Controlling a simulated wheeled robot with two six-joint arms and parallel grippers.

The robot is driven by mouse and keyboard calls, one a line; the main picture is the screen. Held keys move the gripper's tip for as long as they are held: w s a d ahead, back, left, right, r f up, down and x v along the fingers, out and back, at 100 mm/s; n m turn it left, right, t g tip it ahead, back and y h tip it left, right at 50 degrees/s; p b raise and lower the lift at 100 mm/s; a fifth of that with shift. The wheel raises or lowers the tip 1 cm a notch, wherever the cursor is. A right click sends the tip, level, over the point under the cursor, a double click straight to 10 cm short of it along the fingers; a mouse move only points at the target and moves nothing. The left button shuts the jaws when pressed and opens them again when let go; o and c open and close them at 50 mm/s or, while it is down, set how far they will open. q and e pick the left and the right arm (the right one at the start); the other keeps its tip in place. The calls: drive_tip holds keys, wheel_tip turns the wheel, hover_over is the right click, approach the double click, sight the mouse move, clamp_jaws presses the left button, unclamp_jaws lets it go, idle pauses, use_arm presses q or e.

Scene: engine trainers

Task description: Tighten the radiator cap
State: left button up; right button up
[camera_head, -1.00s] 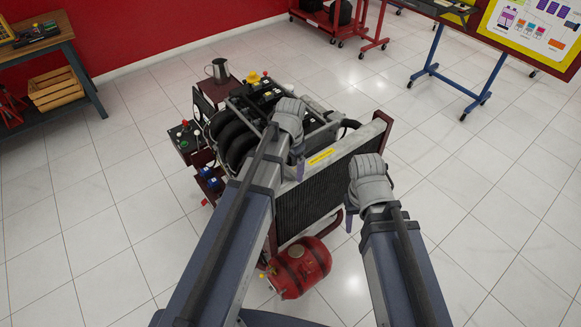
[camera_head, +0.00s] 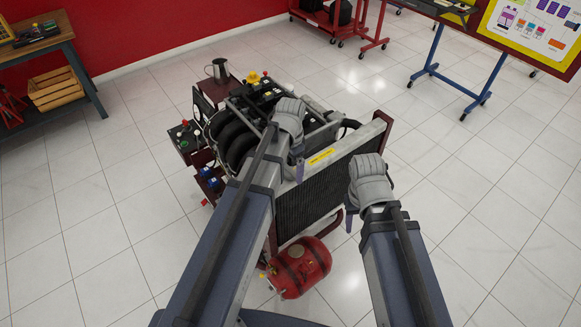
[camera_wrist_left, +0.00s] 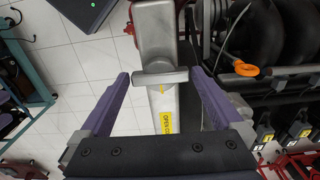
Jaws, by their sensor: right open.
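The engine trainer's radiator (camera_head: 312,195) stands in front of me, with a yellow label (camera_head: 321,156) on its top. In the left wrist view, a grey, wide-eared piece that looks like the radiator cap (camera_wrist_left: 160,77) sits over the pale top strip, beyond the yellow label. My left gripper (camera_wrist_left: 160,80) is open, with one purple finger on each side of the cap and gaps between. In the head view, my left gripper (camera_head: 298,170) is mostly behind its wrist, and the cap is hidden. My right gripper (camera_head: 354,218) is open beside the radiator's right end.
The black engine hoses (camera_head: 236,138) lie behind the radiator. An orange ring handle (camera_wrist_left: 246,69) is right of my left gripper. A red tank (camera_head: 300,268) sits low in front. A metal jug (camera_head: 218,70) stands behind.

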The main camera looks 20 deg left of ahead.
sight(291, 171)
use_arm(q)
wheel_tip(291, 171, up, 8)
drive_tip(key=p, duration=0.8)
drive_tip(key=shift+f, duration=0.1)
drive_tip(key=shift+s+d+f, duration=0.15)
drive_tip(key=s+d+f+n+y+b, duration=0.1)
drive_tip(key=s+d+f+n+b, duration=0.3)
drive_tip(key=s+d+f+b, duration=0.6)
drive_tip(key=s+f+b, duration=0.1)
drive_tip(key=s, duration=0.3)
drive_tip(key=shift+b, duration=0.35)
